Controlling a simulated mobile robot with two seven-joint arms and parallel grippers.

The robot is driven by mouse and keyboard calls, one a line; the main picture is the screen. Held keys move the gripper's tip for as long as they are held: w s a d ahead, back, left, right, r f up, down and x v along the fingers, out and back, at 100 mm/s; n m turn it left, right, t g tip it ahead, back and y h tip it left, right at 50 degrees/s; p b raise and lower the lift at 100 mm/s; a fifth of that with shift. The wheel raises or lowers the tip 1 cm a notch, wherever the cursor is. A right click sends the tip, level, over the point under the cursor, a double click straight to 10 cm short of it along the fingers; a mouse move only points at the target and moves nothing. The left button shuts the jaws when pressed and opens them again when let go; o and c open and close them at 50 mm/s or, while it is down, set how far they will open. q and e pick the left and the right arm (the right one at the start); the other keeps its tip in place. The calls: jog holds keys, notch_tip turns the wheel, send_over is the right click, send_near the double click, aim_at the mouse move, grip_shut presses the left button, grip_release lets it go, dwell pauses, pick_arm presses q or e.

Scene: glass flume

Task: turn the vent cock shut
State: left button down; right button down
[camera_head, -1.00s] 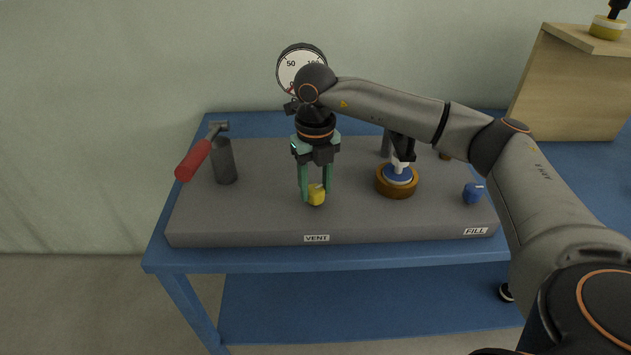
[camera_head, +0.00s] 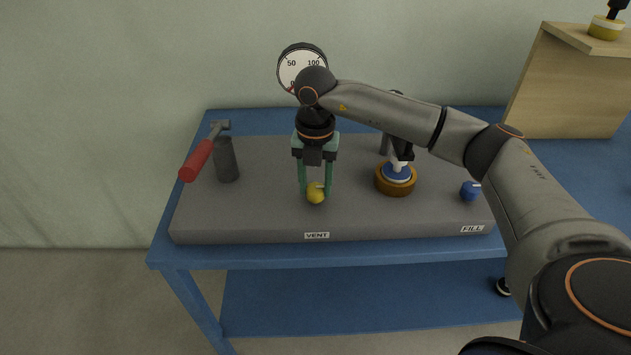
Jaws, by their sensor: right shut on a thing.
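The vent cock (camera_head: 315,195) is a small yellow knob on the grey block, behind the VENT label (camera_head: 317,236). My right gripper (camera_head: 316,190) points straight down over it, with its green fingers on either side. The fingers are shut on the vent cock and partly hide its top. My left gripper is not in view.
A blue cock (camera_head: 470,191) sits by the FILL label at right. A brown ring with a blue and white fitting (camera_head: 396,180) stands between them. A red-handled lever (camera_head: 197,160) is at left. A gauge (camera_head: 302,65) stands behind my right wrist.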

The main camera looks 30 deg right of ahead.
aim_at(315, 187)
dwell(0.4)
jog(key=shift+c, duration=1.9)
grip_release()
jog(key=shift+r, duration=0.1)
notch_tip(315, 187, up, 12)
jog(key=shift+r, duration=0.2)
